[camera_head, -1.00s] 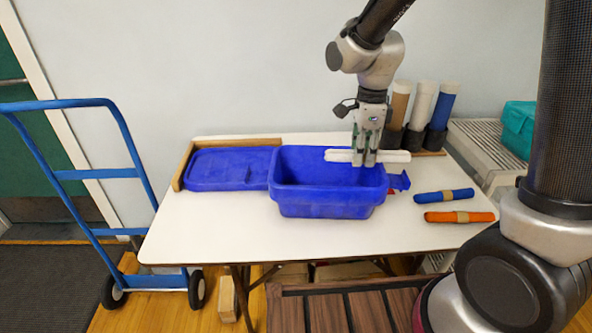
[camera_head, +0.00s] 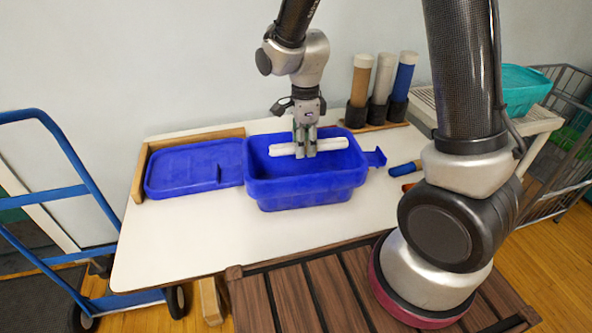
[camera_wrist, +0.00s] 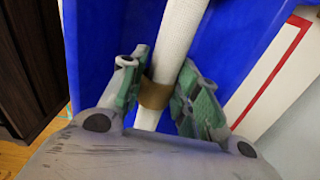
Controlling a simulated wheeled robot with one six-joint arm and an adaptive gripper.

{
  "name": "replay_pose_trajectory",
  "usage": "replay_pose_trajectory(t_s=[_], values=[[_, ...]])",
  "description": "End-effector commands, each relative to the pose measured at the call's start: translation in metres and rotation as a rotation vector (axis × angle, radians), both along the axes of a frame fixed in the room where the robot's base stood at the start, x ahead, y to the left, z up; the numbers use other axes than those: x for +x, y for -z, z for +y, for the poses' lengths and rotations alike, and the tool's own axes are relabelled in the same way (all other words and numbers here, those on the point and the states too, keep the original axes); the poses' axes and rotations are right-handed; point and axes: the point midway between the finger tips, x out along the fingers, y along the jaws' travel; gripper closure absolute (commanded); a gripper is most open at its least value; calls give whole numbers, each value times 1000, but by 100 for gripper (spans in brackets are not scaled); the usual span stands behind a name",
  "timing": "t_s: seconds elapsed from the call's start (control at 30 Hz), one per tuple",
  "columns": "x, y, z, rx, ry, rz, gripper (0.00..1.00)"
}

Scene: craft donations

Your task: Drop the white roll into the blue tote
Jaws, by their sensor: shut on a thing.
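The white roll (camera_head: 331,144) is held level by my gripper (camera_head: 305,152), whose fingers are shut around its middle. In the wrist view the white roll (camera_wrist: 178,45) runs between the two fingers, with a tan band (camera_wrist: 153,94) at the grip. The blue tote (camera_head: 300,192) stands open on the white table. The roll is over the tote's opening, and blue tote walls (camera_wrist: 105,50) show on both sides of it in the wrist view. I cannot tell exactly how high the roll is above the rim.
The blue lid (camera_head: 195,168) lies left of the tote inside a wooden edge. Brown, white and blue tubes (camera_head: 383,78) stand in dark holders behind right. Blue (camera_head: 404,168) and orange rolls lie at right, partly hidden by my arm. A blue hand truck (camera_head: 62,205) stands left.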

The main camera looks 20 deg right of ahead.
Motion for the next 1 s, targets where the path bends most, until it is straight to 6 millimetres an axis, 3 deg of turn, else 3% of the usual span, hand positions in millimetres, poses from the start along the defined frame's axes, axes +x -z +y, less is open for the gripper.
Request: replay_pose_trajectory(t_s=[0.27, 0.3, 0.4, 0.77, 0.87, 1.0], values=[[0, 2, 0, 0, 0, 0, 92], [0, 2, 0, 0, 0, 0, 63], [0, 1, 0, 0, 0, 0, 45], [0, -1, 0, 1, 0, -2, 44], [1, -11, 0, 2, 0, -4, 44], [2, -39, 1, 2, 0, -6, 44]])
